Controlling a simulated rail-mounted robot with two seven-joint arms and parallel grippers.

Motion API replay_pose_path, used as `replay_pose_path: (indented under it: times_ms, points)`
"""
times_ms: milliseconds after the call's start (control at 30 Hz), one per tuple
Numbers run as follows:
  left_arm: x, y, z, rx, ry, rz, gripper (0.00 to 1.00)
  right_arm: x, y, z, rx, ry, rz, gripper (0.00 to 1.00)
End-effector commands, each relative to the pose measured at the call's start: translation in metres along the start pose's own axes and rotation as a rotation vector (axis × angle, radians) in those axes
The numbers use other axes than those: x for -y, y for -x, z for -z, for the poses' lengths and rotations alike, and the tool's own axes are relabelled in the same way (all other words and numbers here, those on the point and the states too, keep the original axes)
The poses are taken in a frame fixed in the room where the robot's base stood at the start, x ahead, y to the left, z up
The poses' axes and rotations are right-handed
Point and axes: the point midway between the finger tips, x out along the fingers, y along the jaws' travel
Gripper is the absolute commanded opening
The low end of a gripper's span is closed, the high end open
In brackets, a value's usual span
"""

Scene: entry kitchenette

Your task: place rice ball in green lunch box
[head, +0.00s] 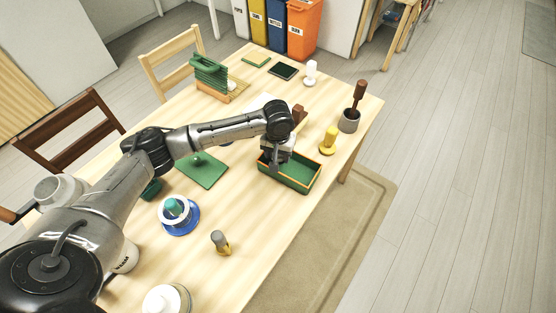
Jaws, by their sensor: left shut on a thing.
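The green lunch box (304,187), an open green tray with an orange rim, sits near the right edge of the wooden table. My left gripper (275,162) points down over the left end of the lunch box, at about its rim. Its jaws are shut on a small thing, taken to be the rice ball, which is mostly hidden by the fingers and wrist. I cannot tell whether it touches the box floor. My right gripper is not in view.
A yellow object (328,141) and a grey pot with a brown handle (349,121) stand right of the box. A green board (203,171), a blue-rimmed dish (180,216) and a small grey-yellow item (221,243) lie left.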

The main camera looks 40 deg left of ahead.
Motion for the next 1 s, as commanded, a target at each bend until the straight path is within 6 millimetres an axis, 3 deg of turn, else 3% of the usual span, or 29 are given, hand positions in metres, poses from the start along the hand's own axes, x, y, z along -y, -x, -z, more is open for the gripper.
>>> replay_pose_path:
  times_ms: [300,733,767,867,1000]
  points:
    - [0.000,-0.037,-0.001,0.002,-0.001,0.001,0.00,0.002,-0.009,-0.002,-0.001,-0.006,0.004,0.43]
    - [0.000,-0.041,-0.001,0.001,-0.001,0.002,0.00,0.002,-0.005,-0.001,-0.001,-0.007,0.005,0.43]
    - [0.000,-0.041,0.000,0.001,-0.001,0.002,0.54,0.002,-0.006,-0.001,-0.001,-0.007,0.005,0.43]
    - [0.000,-0.041,0.000,0.000,-0.001,0.002,0.63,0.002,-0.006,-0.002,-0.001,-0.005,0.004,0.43]
    - [0.000,-0.041,0.000,0.000,-0.001,0.002,0.63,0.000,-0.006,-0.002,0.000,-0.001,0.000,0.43]
